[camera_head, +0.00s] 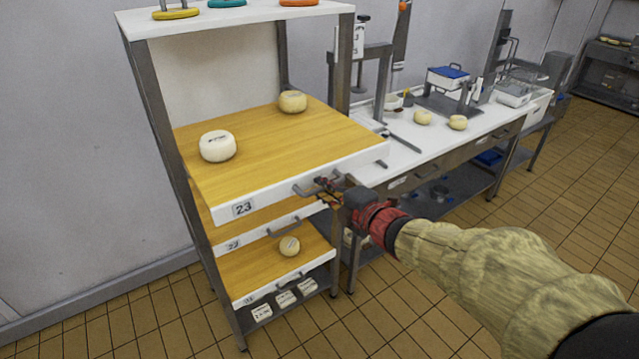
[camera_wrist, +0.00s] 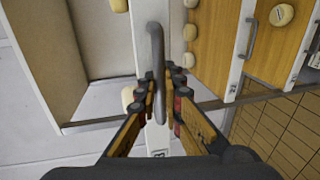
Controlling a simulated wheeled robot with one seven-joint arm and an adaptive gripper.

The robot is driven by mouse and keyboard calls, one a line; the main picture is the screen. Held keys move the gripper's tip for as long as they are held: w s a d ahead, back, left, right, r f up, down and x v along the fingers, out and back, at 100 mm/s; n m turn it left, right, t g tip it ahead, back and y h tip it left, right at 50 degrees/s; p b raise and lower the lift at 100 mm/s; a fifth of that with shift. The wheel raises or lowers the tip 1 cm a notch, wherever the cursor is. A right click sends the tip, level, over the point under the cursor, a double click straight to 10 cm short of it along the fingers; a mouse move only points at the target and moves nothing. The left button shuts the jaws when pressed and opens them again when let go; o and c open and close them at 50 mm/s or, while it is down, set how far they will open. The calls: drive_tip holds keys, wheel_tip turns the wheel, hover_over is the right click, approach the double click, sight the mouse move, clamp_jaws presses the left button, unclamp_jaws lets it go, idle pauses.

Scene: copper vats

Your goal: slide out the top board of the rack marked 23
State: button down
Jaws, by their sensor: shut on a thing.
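The top board marked 23 (camera_head: 265,150) is a wooden slab with a white front edge, and its number label is at the front left. Its front sticks out past the rack's posts. Two pale cheese wheels lie on it, one at the front left (camera_head: 217,146) and one farther back (camera_head: 292,101). My gripper (camera_head: 328,186) is at the right part of the board's front edge, shut on its metal handle (camera_head: 304,191). In the wrist view the handle (camera_wrist: 155,45) runs between the two fingers of my gripper (camera_wrist: 161,88). The fingers hide part of the handle.
Lower boards (camera_head: 262,262) sit in the rack beneath, one bearing a cheese wheel (camera_head: 289,246). The rack's white top (camera_head: 240,14) carries coloured pieces. A white worktable (camera_head: 440,140) with equipment stands close on the right. The tiled floor in front (camera_head: 385,310) is clear.

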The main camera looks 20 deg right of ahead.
drive_tip(key=shift+f, duration=0.1)
drive_tip(key=c, duration=1.9)
unclamp_jaws()
drive_tip(key=v, duration=1.2)
